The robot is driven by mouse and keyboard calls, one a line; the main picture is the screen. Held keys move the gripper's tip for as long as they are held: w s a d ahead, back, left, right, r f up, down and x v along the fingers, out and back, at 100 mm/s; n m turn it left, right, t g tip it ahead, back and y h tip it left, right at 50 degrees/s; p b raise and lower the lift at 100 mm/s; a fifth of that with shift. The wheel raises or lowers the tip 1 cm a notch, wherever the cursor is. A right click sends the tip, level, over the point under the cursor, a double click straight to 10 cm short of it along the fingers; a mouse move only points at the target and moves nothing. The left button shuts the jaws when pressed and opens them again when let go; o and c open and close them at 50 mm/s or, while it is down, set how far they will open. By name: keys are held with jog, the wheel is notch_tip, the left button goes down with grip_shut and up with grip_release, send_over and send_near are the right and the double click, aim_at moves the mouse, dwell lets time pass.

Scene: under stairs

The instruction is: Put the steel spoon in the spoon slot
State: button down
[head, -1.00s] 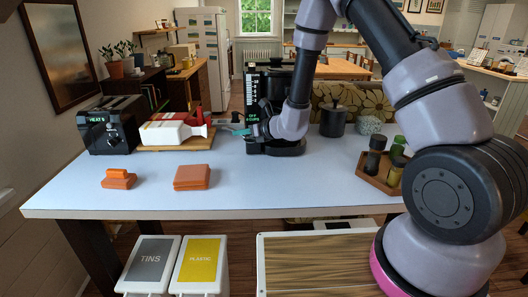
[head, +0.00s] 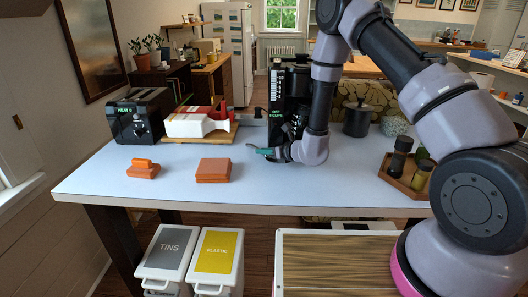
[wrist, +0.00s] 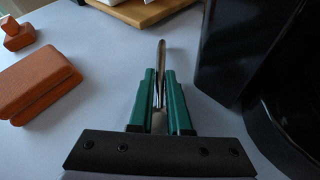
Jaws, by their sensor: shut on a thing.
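My gripper shows in the head view (head: 262,151) low over the table, in front of the coffee machine. In the wrist view its green fingers (wrist: 160,98) are closed on the steel spoon (wrist: 161,58). The spoon is a narrow, shiny strip extending beyond the fingertips; part of it is hidden between them. It is too small to make out in the head view. I cannot tell whether it touches the table. I cannot make out the spoon slot in either view.
The black coffee machine (head: 280,95) stands right behind my gripper. A board (head: 178,136) with a white and red item, a toaster (head: 139,115) and orange blocks (head: 213,170) are to the left. A canister (head: 357,119) and a bottle caddy (head: 405,182) are to the right. The table's front middle is clear.

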jog(key=c, duration=0.9)
grip_release()
jog(key=shift+f, duration=0.1)
jog(key=shift+o, duration=0.2)
